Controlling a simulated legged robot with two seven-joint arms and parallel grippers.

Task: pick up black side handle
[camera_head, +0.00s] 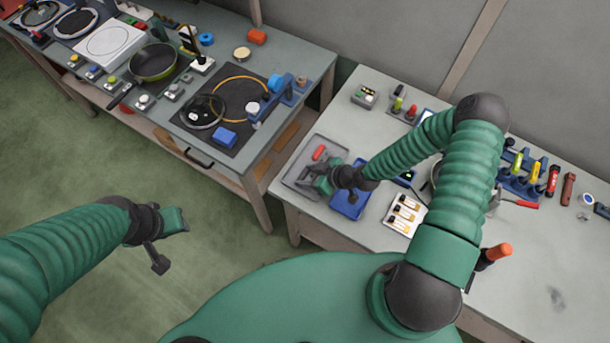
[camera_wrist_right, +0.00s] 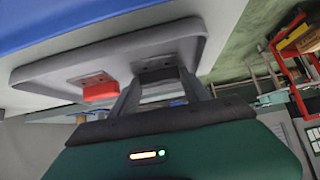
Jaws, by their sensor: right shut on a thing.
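The black side handle (camera_wrist_right: 160,76) lies in a grey tray (camera_wrist_right: 60,75), between the fingers of my right gripper (camera_wrist_right: 162,85) in the right wrist view. The gripper is shut on it. In the head view my right gripper (camera_head: 312,182) is over the grey tray (camera_head: 290,181) and hides the handle. A red handle (camera_wrist_right: 100,89) lies in the same tray beside the black one, apart from my fingers; it also shows in the head view (camera_head: 319,152). My left gripper (camera_head: 166,241) hangs over the floor, away from the tables; its jaw opening is unclear.
A blue tray (camera_head: 348,204) stands just right of the grey tray. A white tray of small parts (camera_head: 404,214) and a tool rack (camera_head: 525,178) are farther right. The left table holds a green pan (camera_head: 153,62), a glass lid (camera_head: 203,112) and a blue block (camera_head: 225,138).

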